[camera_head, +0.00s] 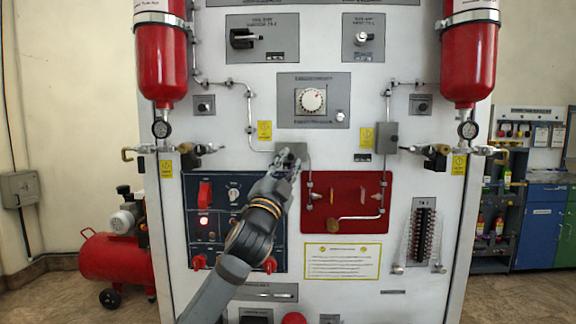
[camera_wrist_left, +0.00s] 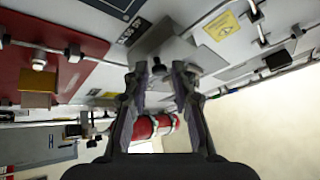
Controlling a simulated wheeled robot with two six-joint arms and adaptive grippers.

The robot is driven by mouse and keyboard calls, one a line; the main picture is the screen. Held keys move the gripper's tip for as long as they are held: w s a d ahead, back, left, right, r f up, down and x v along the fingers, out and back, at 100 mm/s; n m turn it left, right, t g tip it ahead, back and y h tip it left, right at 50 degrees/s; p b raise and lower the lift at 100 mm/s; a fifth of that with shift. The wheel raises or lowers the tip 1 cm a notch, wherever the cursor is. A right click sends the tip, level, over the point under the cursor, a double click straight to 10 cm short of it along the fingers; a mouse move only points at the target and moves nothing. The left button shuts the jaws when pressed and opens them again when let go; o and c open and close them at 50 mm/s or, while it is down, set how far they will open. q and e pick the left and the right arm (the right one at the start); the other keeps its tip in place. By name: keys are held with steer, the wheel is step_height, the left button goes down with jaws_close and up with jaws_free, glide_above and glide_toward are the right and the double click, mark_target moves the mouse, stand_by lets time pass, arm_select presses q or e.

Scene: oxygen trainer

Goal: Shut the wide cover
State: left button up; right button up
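My left gripper (camera_head: 287,162) reaches up from the bottom of the head view to the middle of the white panel. In the left wrist view its two fingers (camera_wrist_left: 158,75) are apart with nothing held between them. A grey box-like cover (camera_head: 300,149) is on the panel at the fingertips, partly hidden by them. In the wrist view the grey piece (camera_wrist_left: 178,54) lies just beyond the fingertips; I cannot tell whether they touch it. A similar grey box (camera_head: 387,138) is farther right. I cannot tell for sure which is the wide cover. My right gripper is not in view.
A red panel (camera_head: 366,234) with pipes is right of my left gripper. A dark blue switch panel (camera_head: 197,221) is partly behind my left arm. Thin pipes and a dial (camera_head: 311,100) are above. Red cylinders (camera_head: 161,65) (camera_head: 469,62) hang at both sides.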

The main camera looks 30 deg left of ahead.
arm_select(q)
steer(key=r, duration=1)
steer(key=shift+w+d, duration=0.1)
steer(key=shift+w, duration=0.1)
steer(key=shift+r, duration=0.1)
steer(key=s+d+r+p, duration=0.1)
steer(key=s+r+p, duration=0.3)
steer(key=s+r, duration=0.3)
steer(key=shift+s+r+p, duration=0.35)
steer(key=shift+s+r, duration=0.05)
steer(key=shift+s, duration=0.5)
steer(key=shift+o, duration=0.4)
steer(key=shift+d, duration=0.1)
